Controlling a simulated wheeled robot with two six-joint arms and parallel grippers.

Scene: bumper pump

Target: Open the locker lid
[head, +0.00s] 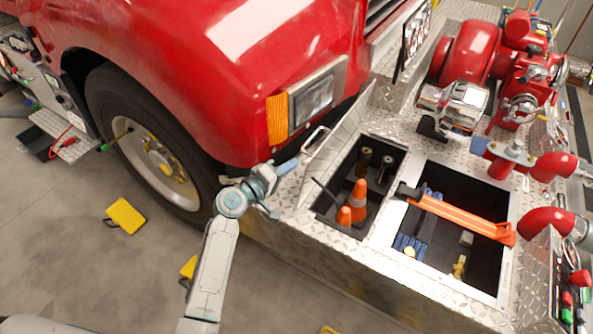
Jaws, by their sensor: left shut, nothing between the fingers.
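The locker lid (341,128) is a diamond-plate metal panel with a bar handle (314,140) on its left side. It stands raised along the left edge of the open locker (352,226), which holds orange cones (359,193) and dark cylindrical fittings. My left gripper (291,165) is shut and empty, just left of the lid and below the handle. I cannot tell whether its tips touch the lid. My right gripper is out of view.
A second open compartment (508,275) with an orange strap (455,215) lies to the right. A red pump (470,50) stands behind it. The red truck fender (230,60) and tire (112,110) are close to my left arm. Yellow blocks (126,215) lie on the floor.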

